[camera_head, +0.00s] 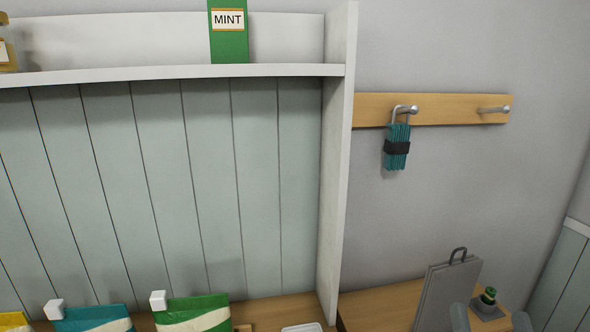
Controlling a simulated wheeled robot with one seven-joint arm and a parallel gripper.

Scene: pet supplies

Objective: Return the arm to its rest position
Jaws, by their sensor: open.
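My gripper (491,320) shows only as two rounded grey fingertips at the bottom edge, right of centre. The fingertips are apart, with nothing seen between them. The rest of my gripper and arm is out of the picture. Behind the fingertips are a grey flat panel with a handle (447,285) and a small green-topped item on a dark base (488,301), both on a wooden surface (380,306).
A teal bundle with a black band (397,148) hangs from a wooden peg rail (450,109). A white upright panel (336,200) stands left of it. A shelf (150,74) holds a green MINT box (229,40). Clipped bags (195,313) stand along the lower left.

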